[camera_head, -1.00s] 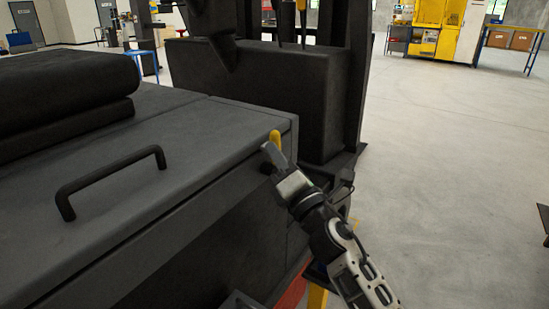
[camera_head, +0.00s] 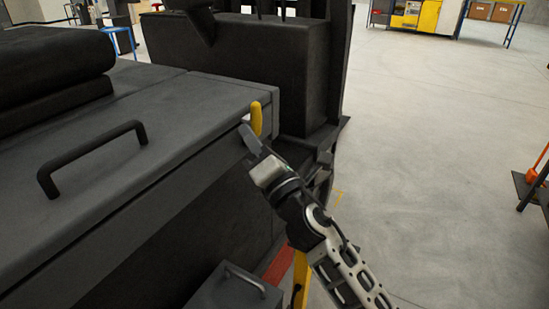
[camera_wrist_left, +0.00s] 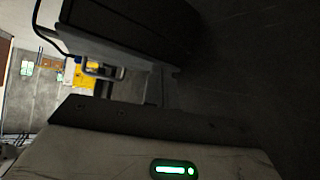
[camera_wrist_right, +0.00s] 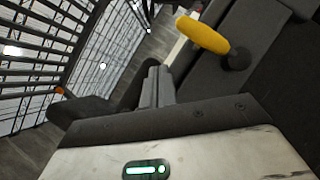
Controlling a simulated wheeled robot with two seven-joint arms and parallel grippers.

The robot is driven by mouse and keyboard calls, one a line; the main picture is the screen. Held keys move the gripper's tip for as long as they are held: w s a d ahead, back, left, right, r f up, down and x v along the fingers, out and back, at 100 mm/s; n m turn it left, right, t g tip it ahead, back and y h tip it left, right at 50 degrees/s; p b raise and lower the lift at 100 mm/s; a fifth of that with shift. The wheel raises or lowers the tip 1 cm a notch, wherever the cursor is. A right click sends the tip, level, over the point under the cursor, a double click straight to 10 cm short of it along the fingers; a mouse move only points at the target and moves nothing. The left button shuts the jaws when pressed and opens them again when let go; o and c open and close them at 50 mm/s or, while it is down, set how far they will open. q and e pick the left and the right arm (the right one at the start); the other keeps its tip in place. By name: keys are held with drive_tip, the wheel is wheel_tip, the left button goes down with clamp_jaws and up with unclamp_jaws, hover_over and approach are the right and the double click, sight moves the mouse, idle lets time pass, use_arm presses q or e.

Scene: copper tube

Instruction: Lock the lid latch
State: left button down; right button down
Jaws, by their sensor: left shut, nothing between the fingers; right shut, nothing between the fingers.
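The lid (camera_head: 150,120) is a dark grey panel, lying closed on a large dark box, with a black bar handle (camera_head: 92,155). In the right wrist view the yellow lever (camera_wrist_right: 203,34) joins a dark round pivot on the box side. My right gripper (camera_head: 247,138) is shut and empty, just below the lever in the head view. Its fingertips (camera_wrist_right: 158,84) appear apart from the lever. My left gripper (camera_wrist_left: 160,84) is shut and empty; it shows only dimly in its wrist view.
A black roll or cushion (camera_head: 50,65) lies on the lid's far left. A tall dark machine body (camera_head: 260,60) stands directly behind the lid corner. A small grey box with a handle (camera_head: 232,290) is at the bottom. Open floor (camera_head: 430,150) lies to the right.

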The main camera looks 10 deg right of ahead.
drive_tip(key=s+d, duration=0.2)
drive_tip(key=s, duration=0.6)
drive_tip(key=shift+s+d, duration=0.25)
drive_tip(key=shift+s, duration=0.05)
drive_tip(key=s+d+f+m+g+h, duration=0.1)
drive_tip(key=s+f+m+g, duration=0.2)
drive_tip(key=f+m, duration=0.6)
drive_tip(key=s+d+f+m+g+h, duration=0.2)
drive_tip(key=s+f+m+g, duration=0.2)
drive_tip(key=s+f+m, duration=0.3)
drive_tip(key=s+d+f+m+g+h, duration=0.2)
drive_tip(key=s+f+m, duration=0.4)
drive_tip(key=f+m, duration=0.5)
wheel_tip(320, 180, down, 5)
drive_tip(key=shift+g, duration=0.8)
drive_tip(key=shift+d, duration=0.1)
